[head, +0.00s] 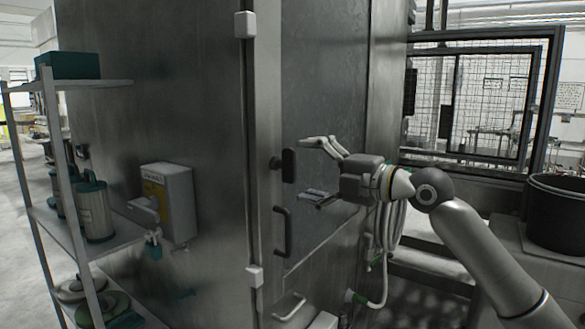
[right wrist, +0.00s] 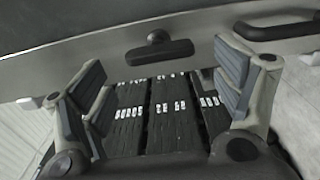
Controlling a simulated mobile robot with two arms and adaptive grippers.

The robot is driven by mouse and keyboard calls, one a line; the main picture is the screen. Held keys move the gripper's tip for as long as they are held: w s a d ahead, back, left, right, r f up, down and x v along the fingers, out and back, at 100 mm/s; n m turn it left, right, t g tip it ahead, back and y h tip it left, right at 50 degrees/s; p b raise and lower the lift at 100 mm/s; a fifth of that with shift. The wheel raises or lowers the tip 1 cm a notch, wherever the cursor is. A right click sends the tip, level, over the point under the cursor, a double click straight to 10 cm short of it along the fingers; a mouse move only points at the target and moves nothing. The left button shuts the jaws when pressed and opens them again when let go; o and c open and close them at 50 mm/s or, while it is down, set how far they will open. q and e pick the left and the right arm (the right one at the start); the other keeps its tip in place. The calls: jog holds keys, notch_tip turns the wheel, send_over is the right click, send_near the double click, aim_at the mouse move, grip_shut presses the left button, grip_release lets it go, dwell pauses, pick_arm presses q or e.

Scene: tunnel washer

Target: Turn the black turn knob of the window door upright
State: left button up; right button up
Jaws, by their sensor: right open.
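The black turn knob (head: 288,166) is on the metal door (head: 320,100) of the tall cabinet. In the head view its bar looks long side up and down, about upright. In the right wrist view the knob (right wrist: 160,49) lies roughly parallel to the black door handle (right wrist: 275,28). My right gripper (head: 306,170) is open and empty, just right of the knob with its fingers pointing at it. In the right wrist view the knob is ahead of the gap between the fingers (right wrist: 165,82), apart from both. My left gripper is not in view.
The black bow handle (head: 281,231) is below the knob. A dispenser box (head: 168,205) hangs on the cabinet's left side. A shelf rack (head: 105,250) stands at left. A white hose (head: 388,265) hangs below my right arm. A black bin (head: 556,215) is at right.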

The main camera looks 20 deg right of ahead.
jog(key=v, duration=0.6)
jog(key=shift+s+d, duration=0.15)
jog(key=shift+s, duration=0.2)
